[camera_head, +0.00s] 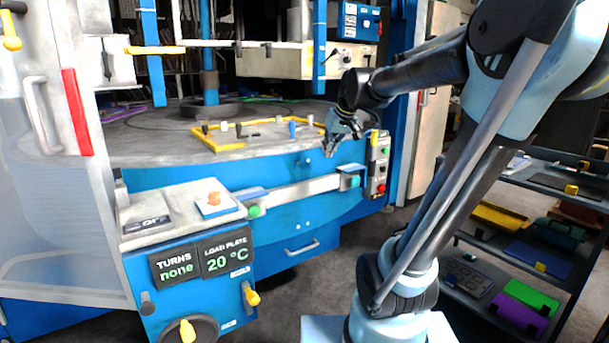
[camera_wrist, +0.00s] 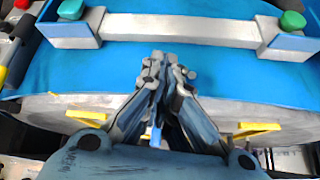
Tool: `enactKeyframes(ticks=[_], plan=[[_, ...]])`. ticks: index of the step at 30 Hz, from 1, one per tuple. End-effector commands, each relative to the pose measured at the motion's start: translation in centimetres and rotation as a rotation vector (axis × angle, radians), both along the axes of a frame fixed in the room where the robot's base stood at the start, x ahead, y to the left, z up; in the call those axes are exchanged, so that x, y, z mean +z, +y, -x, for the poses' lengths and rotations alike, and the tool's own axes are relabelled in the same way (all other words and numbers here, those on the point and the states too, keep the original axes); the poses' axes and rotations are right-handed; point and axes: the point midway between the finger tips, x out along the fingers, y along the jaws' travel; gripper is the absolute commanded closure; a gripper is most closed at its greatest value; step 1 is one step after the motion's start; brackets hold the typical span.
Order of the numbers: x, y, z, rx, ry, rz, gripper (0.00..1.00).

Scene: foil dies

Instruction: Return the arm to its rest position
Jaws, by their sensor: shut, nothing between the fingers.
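My arm reaches from the lower right up and over to the machine in the head view. My gripper (camera_head: 329,148) points down beside the front right edge of the round grey table (camera_head: 150,150). In the wrist view my gripper (camera_wrist: 160,58) has its fingers together and nothing between them. A grey bar (camera_wrist: 180,29) with a green button (camera_wrist: 292,21) at one end lies beyond the fingertips in that view. The fingers look apart from the bar.
A yellow frame (camera_head: 232,147) with several small pieces lies on the round table. A control panel (camera_head: 379,165) with buttons is just right of my gripper. A console (camera_head: 178,215) stands at the front left, a glass door (camera_head: 50,180) at the left. Shelves (camera_head: 560,190) stand at the right.

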Motion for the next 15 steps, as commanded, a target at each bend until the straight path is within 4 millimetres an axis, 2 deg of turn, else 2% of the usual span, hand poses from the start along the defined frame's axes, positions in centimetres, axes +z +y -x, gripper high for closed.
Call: enactKeyframes(ticks=[1, 3, 15], plan=[[-1.4, -1.0, 2.0, -0.021, 0.022, 0.008, 1.00], [-3.3, -2.3, 4.6, -0.050, 0.057, 0.020, 1.00], [-15.0, -8.4, 19.0, -0.237, 0.248, 0.093, 1.00]])
